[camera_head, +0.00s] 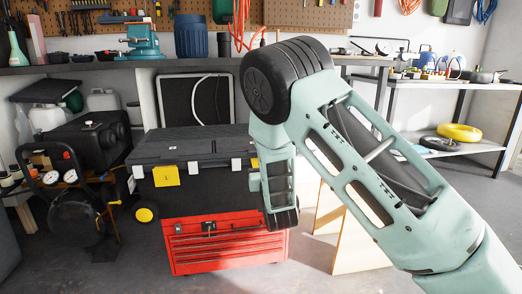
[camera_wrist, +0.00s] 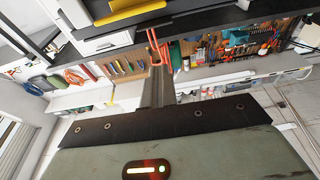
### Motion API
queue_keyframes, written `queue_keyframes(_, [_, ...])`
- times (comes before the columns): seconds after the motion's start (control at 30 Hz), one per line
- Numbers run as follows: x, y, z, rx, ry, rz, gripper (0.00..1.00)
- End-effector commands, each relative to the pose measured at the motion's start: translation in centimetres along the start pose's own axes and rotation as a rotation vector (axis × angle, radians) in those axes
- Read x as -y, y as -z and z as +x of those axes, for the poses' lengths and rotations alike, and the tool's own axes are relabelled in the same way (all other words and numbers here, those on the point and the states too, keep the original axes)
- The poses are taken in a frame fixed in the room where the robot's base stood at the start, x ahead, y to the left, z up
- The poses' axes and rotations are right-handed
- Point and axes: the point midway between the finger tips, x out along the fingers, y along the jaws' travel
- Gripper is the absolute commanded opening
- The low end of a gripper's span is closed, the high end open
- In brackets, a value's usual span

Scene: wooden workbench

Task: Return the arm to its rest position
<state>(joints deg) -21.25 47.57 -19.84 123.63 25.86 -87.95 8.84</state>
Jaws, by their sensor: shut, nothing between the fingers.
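My arm (camera_head: 385,170) rises from the lower right of the head view to a dark round joint, then bends down in front of the tool boxes. In the head view I cannot make out the fingers of my gripper. In the wrist view my gripper (camera_wrist: 158,82) shows as a dark bar across a pale green palm, with narrow fingers pointing away from the camera. The fingers are together and empty, with nothing held between them. They touch nothing that I can see.
A black tool chest (camera_head: 190,147) stands over a red drawer unit (camera_head: 225,245), close behind my arm's lower end. A grey workbench (camera_head: 200,63) runs behind. A black compressor (camera_head: 75,220) stands at left, shelves (camera_head: 460,148) at right. Grey floor (camera_head: 140,275) is open in front.

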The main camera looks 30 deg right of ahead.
Motion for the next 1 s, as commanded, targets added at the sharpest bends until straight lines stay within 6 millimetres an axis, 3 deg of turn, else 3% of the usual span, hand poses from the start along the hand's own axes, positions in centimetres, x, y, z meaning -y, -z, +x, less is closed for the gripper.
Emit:
queue_keyframes(0.37, [0.7,-0.3,-1.1,0.052,0.006,0.021,0.00])
queue_keyframes(0.47, [2.6,-0.8,-1.9,0.178,0.029,0.065,0.00])
queue_keyframes(0.57, [5.7,-1.4,-4.0,0.370,0.084,0.114,0.00])
queue_keyframes(0.67, [9.2,-1.6,-7.5,0.577,0.170,0.141,0.00])
queue_keyframes(0.8, [13.6,-0.7,-14.1,0.848,0.323,0.129,0.00])
queue_keyframes(0.9, [15.7,0.7,-19.8,1.026,0.447,0.076,0.00])
queue_keyframes(1.0, [16.6,2.4,-25.8,1.189,0.572,-0.012,0.00])
